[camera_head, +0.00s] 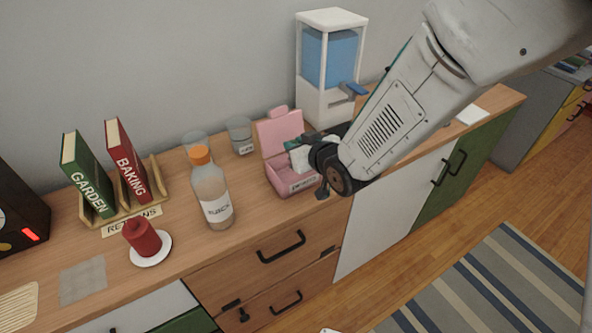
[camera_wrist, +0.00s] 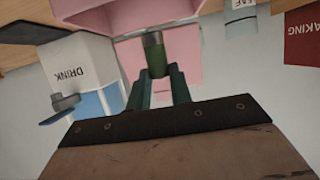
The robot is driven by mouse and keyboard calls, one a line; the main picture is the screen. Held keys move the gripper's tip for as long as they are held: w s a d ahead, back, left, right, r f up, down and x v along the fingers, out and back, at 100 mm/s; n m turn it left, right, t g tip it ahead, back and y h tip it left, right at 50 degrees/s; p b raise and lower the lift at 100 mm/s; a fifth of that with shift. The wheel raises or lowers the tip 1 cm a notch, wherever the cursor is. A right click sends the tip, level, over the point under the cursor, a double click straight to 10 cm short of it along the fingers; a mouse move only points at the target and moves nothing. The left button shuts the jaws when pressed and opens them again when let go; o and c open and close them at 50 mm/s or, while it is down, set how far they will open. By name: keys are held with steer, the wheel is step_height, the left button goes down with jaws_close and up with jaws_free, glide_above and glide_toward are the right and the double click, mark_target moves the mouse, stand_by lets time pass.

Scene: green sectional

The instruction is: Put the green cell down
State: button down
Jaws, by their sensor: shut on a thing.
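My gripper (camera_wrist: 157,82) is shut on the green cell (camera_wrist: 155,56), a small dark green cylinder with a paler end. In the wrist view the cell points toward the pink box (camera_wrist: 190,52). In the head view the pink box (camera_head: 279,140) stands on the wooden counter with its lid raised at the back and a label on its front. My gripper (camera_head: 300,157) is at the box's right side, over its opening. The cell is not clear in the head view, and I cannot tell whether it touches the box.
A drink dispenser (camera_head: 327,70) stands behind the box. A glass jar (camera_head: 240,136) and an orange-capped bottle (camera_head: 211,190) stand to its left. Bare counter (camera_head: 255,215) lies between bottle and box.

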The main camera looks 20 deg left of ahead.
steer(key=shift+f, duration=3.5)
steer(key=shift+f, duration=0.15)
steer(key=c, duration=1.3)
jaws_free()
steer(key=shift+o, duration=0.2)
